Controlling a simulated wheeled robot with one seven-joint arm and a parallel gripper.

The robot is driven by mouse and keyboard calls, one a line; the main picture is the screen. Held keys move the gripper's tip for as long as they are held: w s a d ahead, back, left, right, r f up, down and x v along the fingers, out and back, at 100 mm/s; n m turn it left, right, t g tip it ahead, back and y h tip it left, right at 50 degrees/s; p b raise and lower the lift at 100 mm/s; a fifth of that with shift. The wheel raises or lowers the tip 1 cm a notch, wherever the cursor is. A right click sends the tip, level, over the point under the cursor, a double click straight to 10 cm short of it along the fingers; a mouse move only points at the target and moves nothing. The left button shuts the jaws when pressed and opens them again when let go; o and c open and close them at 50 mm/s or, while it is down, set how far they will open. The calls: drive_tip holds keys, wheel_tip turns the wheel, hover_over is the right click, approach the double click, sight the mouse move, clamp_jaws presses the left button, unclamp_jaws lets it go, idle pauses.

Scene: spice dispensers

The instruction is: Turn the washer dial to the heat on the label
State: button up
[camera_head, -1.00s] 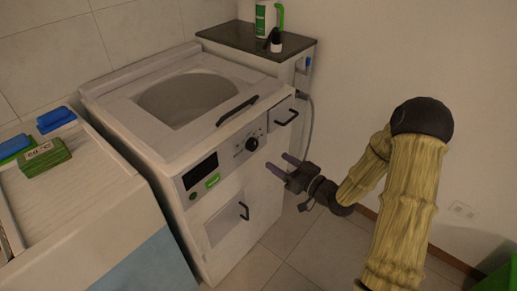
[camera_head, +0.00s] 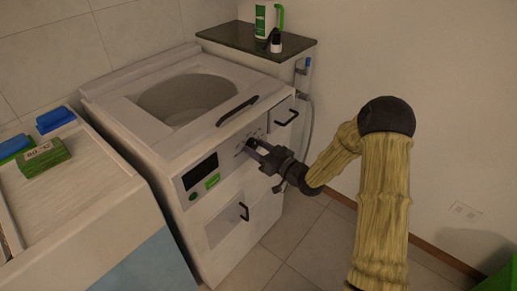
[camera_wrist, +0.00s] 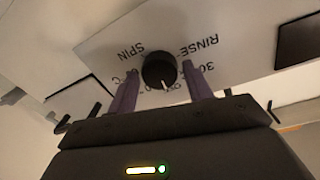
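The washer (camera_head: 215,215) stands in the middle of the head view. Its black round dial (camera_wrist: 159,70) shows in the wrist view, with a white mark toward the bottom of that picture. SPIN, RINSE and partly hidden numbers are printed around it. My gripper (camera_head: 257,148) is at the front panel; in the wrist view my gripper (camera_wrist: 160,76) has its two purple fingers apart, one on each side of the dial, with small gaps visible. A label (camera_head: 39,153) on a green block (camera_head: 48,162) shows a Celsius temperature; its first digit is too small to be sure of.
The green block and blue-topped items (camera_head: 56,119) lie on a white ribbed unit (camera_head: 75,195) at left. A dark-topped cabinet (camera_head: 235,37) with a bottle (camera_head: 264,20) stands behind the washer. A drawer handle (camera_head: 288,118) juts out right of the dial. Floor in front is clear.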

drive_tip(key=c, duration=0.6)
drive_tip(key=shift+c, duration=0.2)
drive_tip(key=shift+f+n+b, duration=0.1)
drive_tip(key=shift+n+b, duration=0.2)
drive_tip(key=shift+b, duration=0.15)
drive_tip(key=n+b, duration=0.1)
drive_tip(key=b, duration=0.1)
drive_tip(key=n+b, duration=0.1)
drive_tip(key=n, duration=0.1)
drive_tip(key=n+b, duration=0.2)
drive_tip(key=shift+f+b, duration=0.25)
drive_tip(key=shift+b, duration=0.1)
drive_tip(key=n+b, duration=0.3)
drive_tip(key=shift+r+n+y+b, duration=0.15)
drive_tip(key=shift+n+y+b, duration=0.25)
drive_tip(key=shift+n+b, duration=0.4)
drive_tip(key=shift+r, duration=0.1)
drive_tip(key=o, duration=1)
